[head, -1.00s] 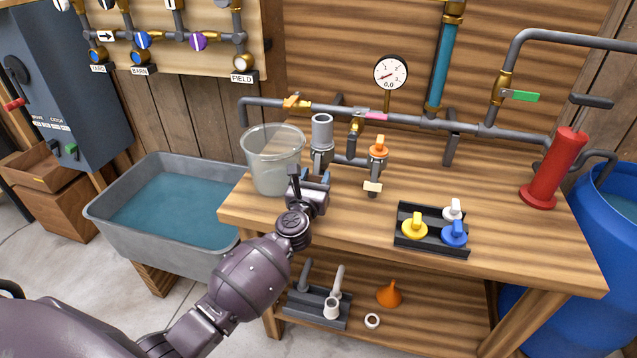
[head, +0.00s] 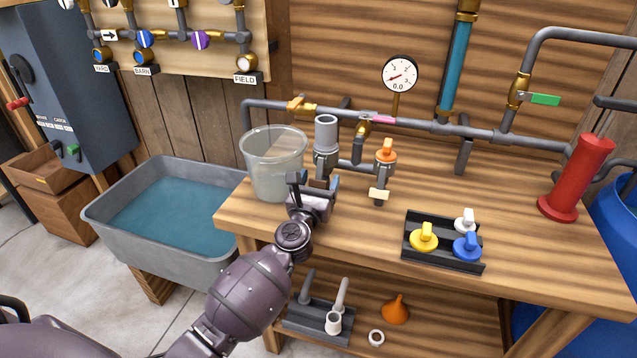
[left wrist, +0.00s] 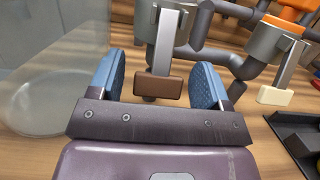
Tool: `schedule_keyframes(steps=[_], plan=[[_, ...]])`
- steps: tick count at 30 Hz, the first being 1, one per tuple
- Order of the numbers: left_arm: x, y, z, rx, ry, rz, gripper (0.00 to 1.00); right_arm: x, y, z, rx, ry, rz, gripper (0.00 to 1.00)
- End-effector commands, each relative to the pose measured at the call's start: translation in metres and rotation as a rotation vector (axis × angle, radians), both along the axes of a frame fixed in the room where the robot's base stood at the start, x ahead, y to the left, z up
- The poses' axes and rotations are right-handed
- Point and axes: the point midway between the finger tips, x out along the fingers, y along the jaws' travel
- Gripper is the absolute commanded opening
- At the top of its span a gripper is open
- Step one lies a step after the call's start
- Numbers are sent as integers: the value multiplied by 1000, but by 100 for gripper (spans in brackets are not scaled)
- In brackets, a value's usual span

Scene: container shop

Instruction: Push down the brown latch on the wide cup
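The wide cup (head: 325,163) is a grey fitting below an upright grey pipe on the bench. In the left wrist view the wide cup (left wrist: 166,20) hangs a pale lever ending in the brown latch (left wrist: 158,88). The latch is hidden behind my gripper in the head view. My left gripper (head: 316,186) is open in front of the cup. In the left wrist view its blue fingertips (left wrist: 158,76) stand apart, one on each side of the latch, with gaps visible. My right gripper is not in view.
A clear bucket (head: 272,165) stands close left of the gripper. A narrower fitting with a cream latch (head: 379,194) and orange handle is to the right. A black tray (head: 415,256) holds coloured valve handles. The bench front between them is clear.

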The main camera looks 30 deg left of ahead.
Motion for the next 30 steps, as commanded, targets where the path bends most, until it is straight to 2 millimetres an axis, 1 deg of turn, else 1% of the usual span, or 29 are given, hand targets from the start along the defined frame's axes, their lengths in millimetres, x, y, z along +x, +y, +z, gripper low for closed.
schedule_keyframes(steps=[8,11,14,16,24,30], plan=[[-1,0,-3,0,4,1,72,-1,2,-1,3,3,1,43],[-6,-1,-4,-1,5,0,72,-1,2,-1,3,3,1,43],[-16,-4,-7,-1,6,0,72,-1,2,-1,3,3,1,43],[-26,-6,-9,-3,6,1,72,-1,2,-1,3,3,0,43],[-73,-17,-21,0,7,1,72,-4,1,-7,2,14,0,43],[-96,-23,-25,-1,6,1,72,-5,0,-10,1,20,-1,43]])
